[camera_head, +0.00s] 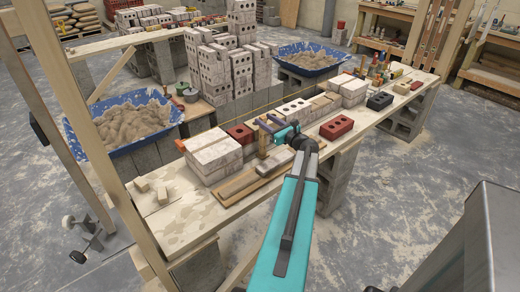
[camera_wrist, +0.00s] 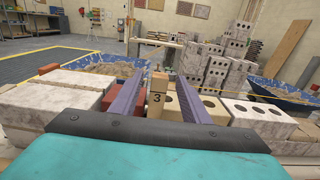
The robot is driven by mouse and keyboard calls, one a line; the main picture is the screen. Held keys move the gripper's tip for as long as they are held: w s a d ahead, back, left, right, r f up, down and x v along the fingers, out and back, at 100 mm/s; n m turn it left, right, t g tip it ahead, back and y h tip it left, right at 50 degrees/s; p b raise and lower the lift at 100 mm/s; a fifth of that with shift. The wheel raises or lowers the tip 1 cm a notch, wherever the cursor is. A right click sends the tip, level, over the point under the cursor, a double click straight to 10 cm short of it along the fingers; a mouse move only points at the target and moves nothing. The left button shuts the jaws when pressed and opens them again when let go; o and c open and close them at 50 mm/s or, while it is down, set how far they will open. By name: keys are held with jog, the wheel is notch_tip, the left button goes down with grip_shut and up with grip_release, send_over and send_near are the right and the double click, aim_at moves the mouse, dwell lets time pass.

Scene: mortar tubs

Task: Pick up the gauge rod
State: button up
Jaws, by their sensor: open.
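The gauge rod looks to be the upright wooden piece (camera_wrist: 157,101) marked with a 3, with a paler block at its top, in the middle of the wrist view. In the head view a narrow wooden upright (camera_head: 263,142) stands on the plank bench, just under my fingers. My gripper (camera_head: 267,122) is open, its two purple-grey fingers pointing across the bench. In the wrist view the rod shows between the fingers (camera_wrist: 160,90), with a gap on both sides and nothing held. I cannot tell whether the rod is within the fingers' reach or a little beyond. Its lower end is hidden.
Holed cream bricks (camera_head: 292,111) and a red brick (camera_head: 336,127) are to the right. Wooden strips (camera_head: 246,184) lie in front. Blue mortar tubs (camera_head: 122,146) stand behind the bench.

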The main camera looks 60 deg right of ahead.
jog(key=shift+w+d, duration=0.15)
jog(key=shift+w, duration=0.45)
jog(key=shift+w, duration=0.1)
jog(key=shift+f+p+x, duration=0.2)
jog(key=shift+p+x, duration=0.5)
jog(key=shift+x, duration=1.8)
grip_shut()
